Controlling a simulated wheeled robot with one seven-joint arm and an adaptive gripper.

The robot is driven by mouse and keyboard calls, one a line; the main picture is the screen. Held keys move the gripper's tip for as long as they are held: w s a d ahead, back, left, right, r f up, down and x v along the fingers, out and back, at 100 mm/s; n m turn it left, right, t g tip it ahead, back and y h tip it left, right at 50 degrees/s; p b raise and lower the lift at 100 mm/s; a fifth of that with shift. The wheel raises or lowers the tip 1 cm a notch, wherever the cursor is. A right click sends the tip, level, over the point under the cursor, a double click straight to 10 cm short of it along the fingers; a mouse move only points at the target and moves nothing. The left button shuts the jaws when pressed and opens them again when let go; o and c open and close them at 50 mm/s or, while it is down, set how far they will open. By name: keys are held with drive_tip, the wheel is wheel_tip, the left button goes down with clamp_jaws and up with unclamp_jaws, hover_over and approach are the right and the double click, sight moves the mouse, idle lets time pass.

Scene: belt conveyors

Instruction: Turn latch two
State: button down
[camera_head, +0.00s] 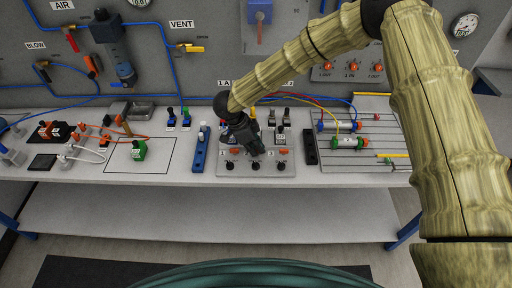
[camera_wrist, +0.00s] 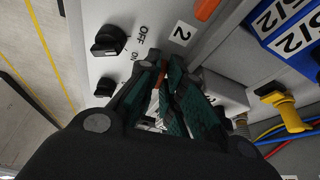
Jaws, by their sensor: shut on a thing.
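In the head view my gripper (camera_head: 256,150) reaches down onto the middle of the grey latch panel (camera_head: 222,173) and hides latch two. Orange latch one (camera_head: 234,151) and orange latch three (camera_head: 284,151) show on either side of it.
A black OFF/ON knob (camera_wrist: 108,41) stands close to my fingers, with another knob (camera_wrist: 105,87) below it. A yellow-handled valve (camera_wrist: 285,106) and blue label blocks (camera_wrist: 285,25) lie to the right. A blue bar (camera_head: 199,152) stands left of the panel.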

drive_tip(key=c, duration=1.6)
unclamp_jaws()
drive_tip(key=shift+o, duration=0.2)
drive_tip(key=shift+r, duration=0.15)
drive_tip(key=v, duration=0.7)
drive_tip(key=shift+r, duration=0.4)
drive_tip(key=shift+a, duration=0.15)
